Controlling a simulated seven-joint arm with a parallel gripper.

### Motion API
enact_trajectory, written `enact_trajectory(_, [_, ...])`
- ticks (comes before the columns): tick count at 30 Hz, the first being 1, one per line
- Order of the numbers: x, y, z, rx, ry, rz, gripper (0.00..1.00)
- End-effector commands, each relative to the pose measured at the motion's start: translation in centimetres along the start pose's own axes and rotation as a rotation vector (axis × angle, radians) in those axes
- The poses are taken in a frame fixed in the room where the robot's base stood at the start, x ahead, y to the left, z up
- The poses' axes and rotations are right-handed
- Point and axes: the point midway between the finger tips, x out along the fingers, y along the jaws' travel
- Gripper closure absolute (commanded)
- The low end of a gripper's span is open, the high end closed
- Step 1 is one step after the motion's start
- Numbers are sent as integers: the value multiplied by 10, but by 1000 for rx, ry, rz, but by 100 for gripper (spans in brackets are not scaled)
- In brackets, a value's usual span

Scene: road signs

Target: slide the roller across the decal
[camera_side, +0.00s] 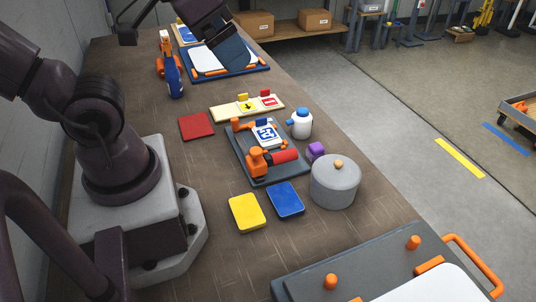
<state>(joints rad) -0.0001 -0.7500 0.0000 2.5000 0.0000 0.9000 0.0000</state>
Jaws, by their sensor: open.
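The roller, a red cylinder (284,156) with an orange block at its left end, lies across the near part of a dark grey tray (268,178). The decal appears to be the small blue-and-white sign (265,134) on the same tray, just behind the roller, between small orange parts. My gripper (226,48) is at the top of the view, high and far back from the roller, over or in front of the blue-framed white board. It is open; its fingertips are hard to make out and I see nothing held.
Yellow (247,212) and blue (285,200) pads lie in front, a red pad (196,126) left. A blue bottle (174,78) stands behind.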

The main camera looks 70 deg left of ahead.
Motion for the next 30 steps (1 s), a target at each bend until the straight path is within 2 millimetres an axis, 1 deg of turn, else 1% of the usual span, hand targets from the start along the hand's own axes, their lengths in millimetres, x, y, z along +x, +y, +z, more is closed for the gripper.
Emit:
enact_trajectory(1, [0, -1, 0, -5, -1, -3, 18])
enact_trajectory(2, [2, -2, 0, -11, -11, -6, 25])
enact_trajectory(3, [6, -4, 1, -19, -30, -10, 34])
enact_trajectory(4, [10, -6, 2, -27, -50, -13, 41])
enact_trajectory(8, [32, -19, -1, -87, -166, -28, 41])
enact_trajectory(11, [54, -32, -7, -165, -280, -33, 41])
enact_trajectory(17, [103, -62, -14, -364, -503, -33, 41])
enact_trajectory(21, [140, -84, -13, -516, -650, -32, 41])
enact_trajectory(24, [164, -98, -10, -615, -738, -33, 41])
enact_trajectory(27, [181, -107, -8, -695, -799, -34, 41])
enact_trajectory(30, [191, -111, -13, -756, -832, -35, 41])
